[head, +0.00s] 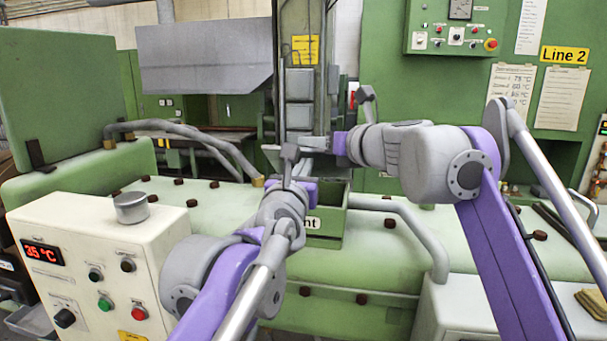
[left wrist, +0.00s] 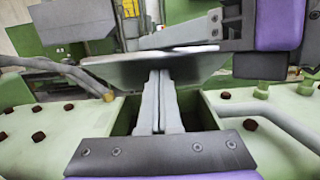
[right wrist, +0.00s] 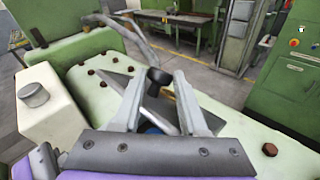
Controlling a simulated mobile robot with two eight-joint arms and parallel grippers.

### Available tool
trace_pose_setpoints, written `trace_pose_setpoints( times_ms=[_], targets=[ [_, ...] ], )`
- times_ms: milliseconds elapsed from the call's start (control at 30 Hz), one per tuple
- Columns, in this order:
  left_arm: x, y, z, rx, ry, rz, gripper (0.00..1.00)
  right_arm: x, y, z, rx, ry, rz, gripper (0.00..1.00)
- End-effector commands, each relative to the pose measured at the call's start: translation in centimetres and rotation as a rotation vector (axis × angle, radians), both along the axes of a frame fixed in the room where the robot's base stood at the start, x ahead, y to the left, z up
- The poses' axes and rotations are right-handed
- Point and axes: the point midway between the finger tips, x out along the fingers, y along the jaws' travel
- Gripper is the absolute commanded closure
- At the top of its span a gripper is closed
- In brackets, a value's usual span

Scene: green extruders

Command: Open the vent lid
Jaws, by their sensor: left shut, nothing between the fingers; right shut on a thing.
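The vent box (head: 325,224) is a green box with a partly hidden label ending in "nt", in the middle of the light green machine. Its grey metal lid (left wrist: 120,68) is raised and tilted above the dark opening in the left wrist view. My right gripper (head: 312,143) is shut on the lid's handle, whose dark knob (right wrist: 158,77) shows between its fingers in the right wrist view. My left gripper (head: 287,172) is shut and empty. Its closed fingertips (left wrist: 159,75) are at the lid's underside; I cannot tell whether they touch it.
A white control box (head: 85,265) with a red 35 °C display stands at the left. A curved pipe (head: 415,235) runs right of the vent, and a hose (head: 190,135) lies to its left. A grey column (head: 300,85) rises behind.

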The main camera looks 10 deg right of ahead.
Motion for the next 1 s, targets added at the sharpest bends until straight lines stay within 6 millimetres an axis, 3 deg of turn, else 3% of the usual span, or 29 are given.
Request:
trace_pose_setpoints(
  times_ms=[133,167,300,667,1000],
  targets=[
    [0.3,0.1,0.6,-0.003,-0.011,0.009,1.0,-0.5,0.8,0.0,-0.002,0.004,0.023,1.0],
    [0.3,0.1,0.6,-0.003,-0.011,0.009,1.0,-0.5,0.8,0.0,-0.002,0.005,0.024,0.52],
    [0.3,0.1,0.7,-0.004,-0.012,0.009,1.0,-0.5,0.9,0.0,-0.003,0.004,0.025,0.28],
    [0.3,0.1,0.6,-0.004,-0.012,0.009,1.0,-0.8,0.4,0.0,-0.002,0.005,0.02,0.28],
    [0.4,0.2,0.6,-0.004,-0.011,0.011,1.0,-6.5,-2.5,1.2,-0.003,0.005,0.014,0.28]
  ],
)
